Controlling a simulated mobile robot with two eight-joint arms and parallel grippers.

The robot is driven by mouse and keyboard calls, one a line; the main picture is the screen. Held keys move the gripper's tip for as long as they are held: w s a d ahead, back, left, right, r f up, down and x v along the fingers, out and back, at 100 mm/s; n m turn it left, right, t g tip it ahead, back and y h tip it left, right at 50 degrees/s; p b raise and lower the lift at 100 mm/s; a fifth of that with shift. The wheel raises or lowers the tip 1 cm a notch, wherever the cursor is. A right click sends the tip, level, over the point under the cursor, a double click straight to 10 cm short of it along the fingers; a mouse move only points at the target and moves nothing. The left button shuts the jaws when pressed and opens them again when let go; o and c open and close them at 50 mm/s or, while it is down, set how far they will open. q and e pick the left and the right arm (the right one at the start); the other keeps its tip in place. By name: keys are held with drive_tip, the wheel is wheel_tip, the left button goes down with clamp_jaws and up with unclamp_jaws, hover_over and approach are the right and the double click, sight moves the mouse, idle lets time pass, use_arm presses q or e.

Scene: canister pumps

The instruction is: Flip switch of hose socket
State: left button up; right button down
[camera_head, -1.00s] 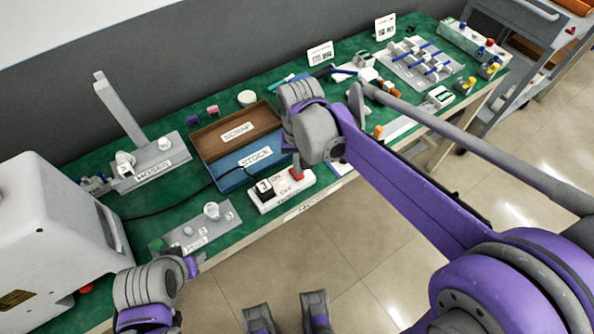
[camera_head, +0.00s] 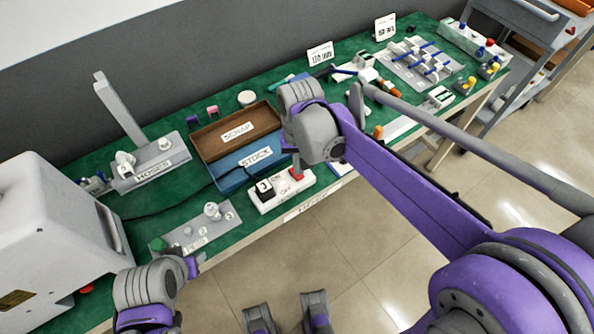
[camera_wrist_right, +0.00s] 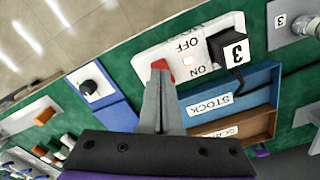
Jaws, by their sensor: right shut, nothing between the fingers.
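The hose socket (camera_head: 284,199) is a white block with ON and OFF lettering at the front edge of the green bench; it also shows in the right wrist view (camera_wrist_right: 160,52). Its red switch (camera_wrist_right: 170,70) is partly hidden by my fingers. A black plug marked 3 (camera_wrist_right: 231,48) sits in the socket, beside the lettering. My right gripper (camera_wrist_right: 160,75) is shut and empty, its fingertips right at the red switch; whether they touch it I cannot tell. In the head view the right gripper (camera_head: 297,165) points down at the switch. My left arm shows at lower left, its fingers not discernible.
A blue STOCK tray (camera_head: 243,166) and brown SCRAP tray (camera_head: 208,141) stand just behind the socket. A grey plate with a peg (camera_head: 228,214) lies to its left. A HOSES stand (camera_head: 152,172) is farther left. A dark cable (camera_head: 165,208) crosses the bench.

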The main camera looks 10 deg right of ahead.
drive_tip(key=shift+f+b, duration=0.6)
drive_tip(key=shift+f, duration=0.35)
idle(0.8)
drive_tip(key=shift+r, duration=0.1)
drive_tip(key=shift+r+p, duration=2.7)
drive_tip(key=shift+r, duration=0.8)
drive_tip(key=s+d+n+t+p, duration=0.1)
drive_tip(key=s+d+t, duration=0.1)
drive_tip(key=s, duration=0.5)
drive_tip(key=s+d+n+t+p, duration=0.1)
drive_tip(key=s+d+t+p, duration=0.1)
drive_tip(key=s, duration=0.5)
drive_tip(key=d+t, duration=0.1)
drive_tip(key=d, duration=0.1)
drive_tip(key=shift+d, duration=0.3)
